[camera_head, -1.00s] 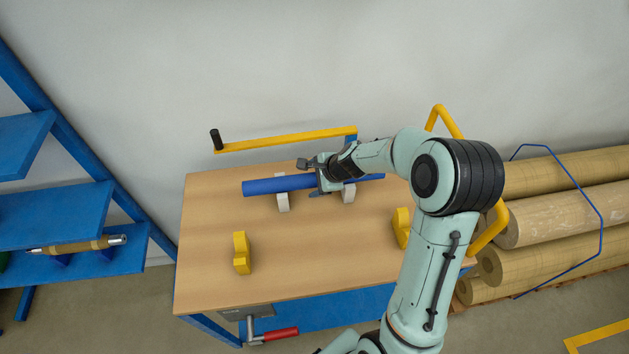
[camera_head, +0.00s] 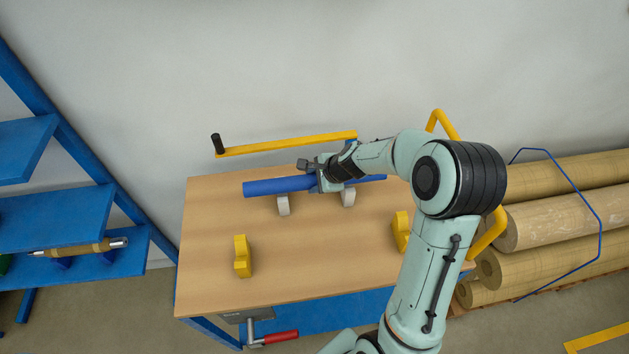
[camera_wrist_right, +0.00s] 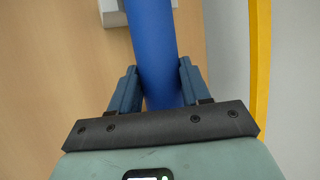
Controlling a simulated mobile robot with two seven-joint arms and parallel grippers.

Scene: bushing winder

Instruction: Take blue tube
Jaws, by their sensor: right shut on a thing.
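The blue tube (camera_head: 275,186) lies level across two white supports, one (camera_head: 283,205) under its left part and one (camera_head: 348,197) under its right part, above the wooden table. My right gripper (camera_head: 318,182) is at the tube's middle, shut on it. In the right wrist view the blue tube (camera_wrist_right: 155,50) runs between the two fingers of my right gripper (camera_wrist_right: 155,85), one on each side. The gripper hides part of the tube in the head view. My left gripper is not in view.
Two yellow blocks (camera_head: 242,256) (camera_head: 401,231) stand on the wooden table (camera_head: 320,255). A yellow crank bar (camera_head: 285,144) runs behind the tube. Blue shelves (camera_head: 60,222) stand left; large rolls (camera_head: 550,217) lie right. The table's front middle is clear.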

